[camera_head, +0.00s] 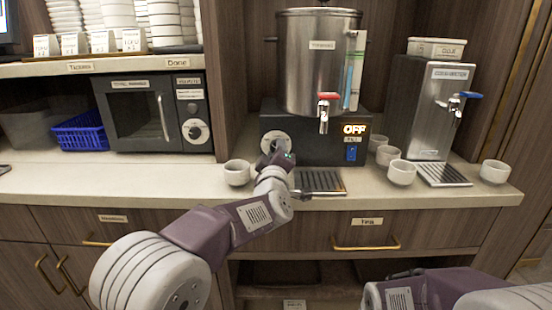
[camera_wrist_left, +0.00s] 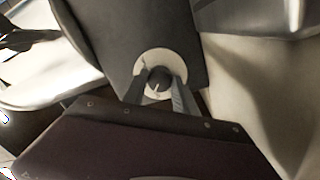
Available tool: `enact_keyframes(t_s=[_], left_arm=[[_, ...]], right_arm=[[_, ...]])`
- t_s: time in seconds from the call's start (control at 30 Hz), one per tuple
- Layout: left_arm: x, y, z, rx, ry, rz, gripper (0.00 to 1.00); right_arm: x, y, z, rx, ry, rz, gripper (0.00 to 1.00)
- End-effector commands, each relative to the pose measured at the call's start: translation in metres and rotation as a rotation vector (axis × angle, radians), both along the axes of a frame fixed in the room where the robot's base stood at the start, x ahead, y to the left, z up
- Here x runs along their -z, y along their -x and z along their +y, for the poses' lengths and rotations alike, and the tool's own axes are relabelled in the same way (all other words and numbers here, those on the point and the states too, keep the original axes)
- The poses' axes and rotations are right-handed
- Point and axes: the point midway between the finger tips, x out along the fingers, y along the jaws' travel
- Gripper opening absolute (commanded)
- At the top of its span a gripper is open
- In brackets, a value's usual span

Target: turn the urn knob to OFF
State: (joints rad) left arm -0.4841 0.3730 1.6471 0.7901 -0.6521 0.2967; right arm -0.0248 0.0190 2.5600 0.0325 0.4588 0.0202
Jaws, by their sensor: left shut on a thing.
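The steel urn (camera_head: 318,65) stands on a dark base (camera_head: 320,148) on the counter, with a red-handled tap at its front. The urn knob (camera_wrist_left: 158,79) is dark with a white mark and sits on a round pale dial (camera_head: 275,141) at the base's left. My left gripper (camera_wrist_left: 160,92) is shut on the knob, one finger on each side. In the head view my left gripper (camera_head: 275,158) partly hides the knob. My right arm shows low at the right; its fingertips are not clear.
White cups stand near the urn, one (camera_head: 237,172) just left of my left gripper. A drip tray (camera_head: 319,181) lies in front of the urn. A microwave (camera_head: 155,113) is at left, a second dispenser (camera_head: 432,108) at right.

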Motion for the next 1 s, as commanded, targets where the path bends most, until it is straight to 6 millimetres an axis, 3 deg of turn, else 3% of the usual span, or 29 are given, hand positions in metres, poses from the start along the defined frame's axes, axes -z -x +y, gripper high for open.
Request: enact_keyframes(t_s=[0.4, 1.0], left_arm=[[0.002, 0.000, 0.000, 0.000, 0.219, 0.001, 0.00], [0.001, 0.000, 0.000, 0.000, 0.268, 0.003, 0.00]], right_arm=[[0.017, 0.000, 0.000, 0.000, 0.000, 0.000, 0.36], [0.019, 0.000, 0.000, 0.000, 0.000, 0.000, 0.36]])
